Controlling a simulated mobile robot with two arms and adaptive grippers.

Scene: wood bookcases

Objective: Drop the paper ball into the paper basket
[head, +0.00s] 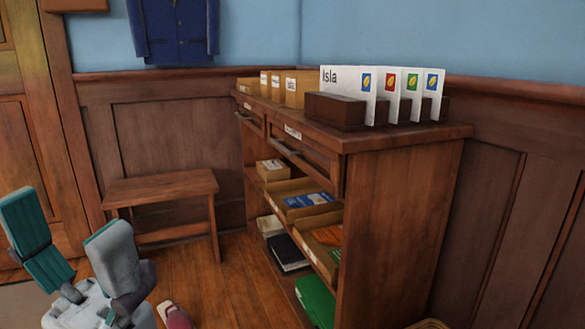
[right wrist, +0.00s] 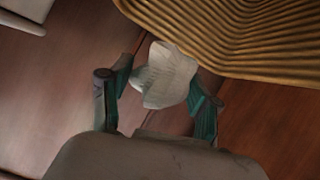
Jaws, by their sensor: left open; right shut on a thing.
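The paper ball (right wrist: 166,76) is white and crumpled, and it sits between the fingers of my right gripper (right wrist: 160,88) in the right wrist view. The gripper is shut on it. The paper basket (right wrist: 240,35) is a ribbed tan wicker wall at the top right of that view, close beside the ball. A bit of wicker rim, likely the basket (head: 429,324), shows at the bottom edge of the head view. My left gripper (head: 68,240) is open and empty at the lower left of the head view. My right gripper is outside the head view.
A wooden bookcase (head: 400,180) with folders, boxes and books stands in the middle. Envelopes (head: 345,80) stand in a dark holder on top. A wooden stool (head: 160,187) is at the left. A reddish slipper (head: 175,316) lies on the wooden floor (head: 215,290).

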